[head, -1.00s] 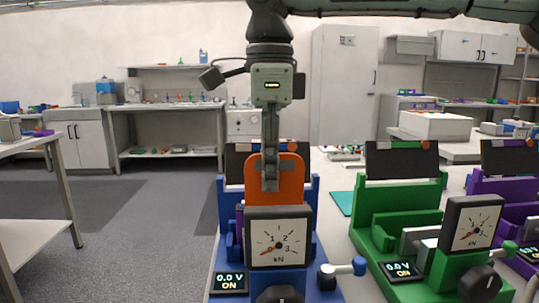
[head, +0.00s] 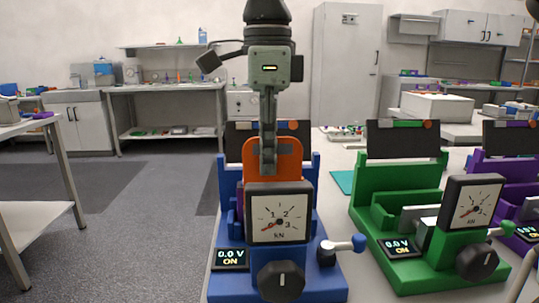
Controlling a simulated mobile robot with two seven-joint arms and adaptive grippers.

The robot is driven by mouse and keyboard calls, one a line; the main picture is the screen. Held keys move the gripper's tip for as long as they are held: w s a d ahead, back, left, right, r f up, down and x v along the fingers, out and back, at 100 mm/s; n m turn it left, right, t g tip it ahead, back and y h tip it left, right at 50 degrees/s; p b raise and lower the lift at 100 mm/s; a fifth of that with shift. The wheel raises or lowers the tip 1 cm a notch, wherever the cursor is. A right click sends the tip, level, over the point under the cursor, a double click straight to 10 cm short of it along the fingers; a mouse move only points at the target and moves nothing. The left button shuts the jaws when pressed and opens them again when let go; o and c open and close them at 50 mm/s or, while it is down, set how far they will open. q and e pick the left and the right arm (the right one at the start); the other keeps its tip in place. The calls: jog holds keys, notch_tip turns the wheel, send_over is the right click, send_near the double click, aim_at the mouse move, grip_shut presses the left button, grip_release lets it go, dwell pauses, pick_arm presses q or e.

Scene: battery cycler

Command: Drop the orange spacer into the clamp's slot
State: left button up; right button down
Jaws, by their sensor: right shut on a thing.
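My right gripper (head: 268,165) points down from the top centre of the head view and is shut on the orange spacer (head: 289,152). The spacer is an upright orange plate. It stands over the blue clamp (head: 228,282), behind the dial gauge (head: 279,217) marked kN. The gauge hides the spacer's lower edge, so I cannot tell how deep it sits in the clamp's slot. A purple part (head: 239,205) shows inside the blue clamp, left of the gauge. My left gripper is not in view.
A green clamp (head: 388,268) with its own gauge stands close on the right, and a purple clamp (head: 486,170) beyond it. The blue clamp's lever (head: 342,244) sticks out to the right. A teal mat (head: 343,181) lies behind. Open floor lies to the left.

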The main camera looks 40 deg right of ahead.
jog(key=shift+f+b, duration=1)
jog(key=shift+f, duration=0.45)
jog(key=shift+f, duration=0.25)
jog(key=c, duration=1.6)
grip_release()
notch_tip(320, 180, up, 12)
jog(key=shift+r, duration=0.1)
